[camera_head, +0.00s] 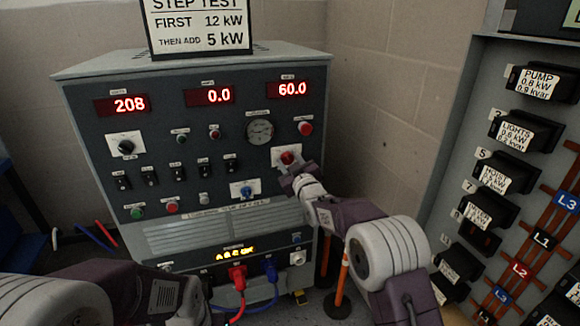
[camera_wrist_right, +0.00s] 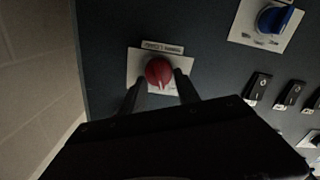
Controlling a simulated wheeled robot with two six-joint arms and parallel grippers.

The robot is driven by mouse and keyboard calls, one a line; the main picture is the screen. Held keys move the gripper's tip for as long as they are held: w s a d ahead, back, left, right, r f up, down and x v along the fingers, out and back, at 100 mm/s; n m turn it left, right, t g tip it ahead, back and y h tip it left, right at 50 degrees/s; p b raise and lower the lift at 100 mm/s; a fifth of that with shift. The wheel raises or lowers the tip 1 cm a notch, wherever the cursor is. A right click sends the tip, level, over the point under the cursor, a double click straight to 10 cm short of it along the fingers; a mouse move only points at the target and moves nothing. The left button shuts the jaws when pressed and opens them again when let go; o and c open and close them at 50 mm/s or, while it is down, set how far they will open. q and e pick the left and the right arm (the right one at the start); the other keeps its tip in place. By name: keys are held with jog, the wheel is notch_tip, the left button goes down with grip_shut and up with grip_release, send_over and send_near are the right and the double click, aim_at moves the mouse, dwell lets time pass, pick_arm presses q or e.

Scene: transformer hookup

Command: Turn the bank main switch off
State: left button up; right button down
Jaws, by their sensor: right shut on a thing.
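A red rotary knob (camera_head: 288,157) sits on a white plate at the right of the grey panel cabinet. It also shows in the right wrist view (camera_wrist_right: 158,71), with a pale pointer line on its face. The small label beside it is too blurred to read for certain. My right gripper (camera_head: 293,171) is at the knob, its two fingers on either side of it and shut on it; the fingers also show in the right wrist view (camera_wrist_right: 161,90). My left arm comes in at the lower left; its fingertips are out of the frame.
A blue knob (camera_head: 242,190), a black rotary knob (camera_head: 126,147) and a red button (camera_head: 305,129) are on the same panel. Displays read 208, 0.0 and 60.0. Red and blue plugs (camera_head: 237,276) sit below. A breaker rack (camera_head: 480,110) stands at right.

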jog(key=shift+a+f+n+b, duration=0.15)
jog(key=shift+n+b, duration=0.8)
jog(key=shift+n, duration=1.25)
jog(key=c, duration=0.9)
grip_release()
jog(key=shift+s, duration=0.15)
jog(key=v, duration=0.9)
